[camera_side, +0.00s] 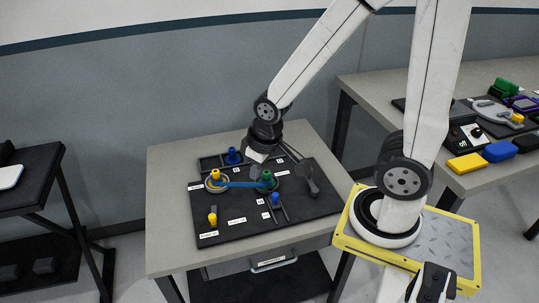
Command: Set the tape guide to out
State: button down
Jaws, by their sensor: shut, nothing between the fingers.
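A black work board (232,233) lies on the grey table, with small white labels too small to read. A yellow knob (215,175) on a round base and a green knob (267,176) stand on it, with a blue strip (240,184) running between them. A small blue peg (276,198) sits by a dark slotted track, below the green knob. I cannot tell for sure which part is the tape guide. My gripper (256,171) points down just left of the green knob, above the blue strip. It is shut and holds nothing; whether it touches anything is unclear.
A blue knob (233,156) stands in a dark tray at the board's back. A yellow peg (212,219) is at the front left. A dark paddle-shaped tool (310,182) lies at right. A side table (384,92) holds coloured blocks and devices.

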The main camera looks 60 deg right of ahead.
jog(key=shift+c, duration=2.4)
grip_release()
jog(key=shift+w+d, duration=0.1)
jog(key=shift+d, duration=0.05)
jog(key=shift+o, duration=0.4)
jog(key=shift+w+d+f, duration=0.1)
jog(key=shift+d+f, duration=0.1)
jog(key=shift+f, duration=0.05)
jog(key=m+g, duration=0.3)
jog(key=m, duration=0.6)
send_over(275, 194)
notch_tip(275, 194, down, 14)
jog(key=shift+r, duration=0.1)
jog(key=shift+f, duration=3.9)
